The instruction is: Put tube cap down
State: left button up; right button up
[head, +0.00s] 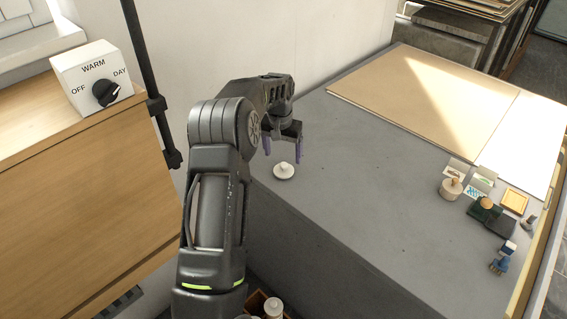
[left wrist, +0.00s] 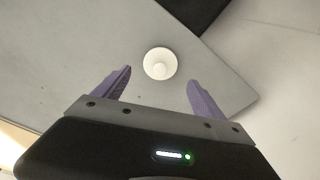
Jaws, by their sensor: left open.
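The tube cap (head: 284,171) is a small white round piece with a raised knob on a wider base. It sits on the grey tabletop near the table's left end. My left gripper (head: 283,152) is above the cap, its two purple fingers spread apart and empty. In the left wrist view the cap (left wrist: 160,64) shows between and just beyond the open fingertips of the left gripper (left wrist: 159,82), touching neither. My right gripper is in neither view.
A tan board (head: 420,95) lies at the back of the grey table (head: 350,190). Several stamps and small pots, such as a wooden-topped pot (head: 451,189), stand at the right. A dial box (head: 93,80) sits on the wooden cabinet at left. The table's middle is clear.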

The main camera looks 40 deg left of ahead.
pick_arm(q)
notch_tip(320, 180, up, 6)
jog(key=shift+s+r+b, duration=0.2)
jog(key=shift+s+b, duration=0.1)
jog(key=shift+s, duration=0.1)
jog(key=shift+d+f, duration=0.1)
dwell(0.6)
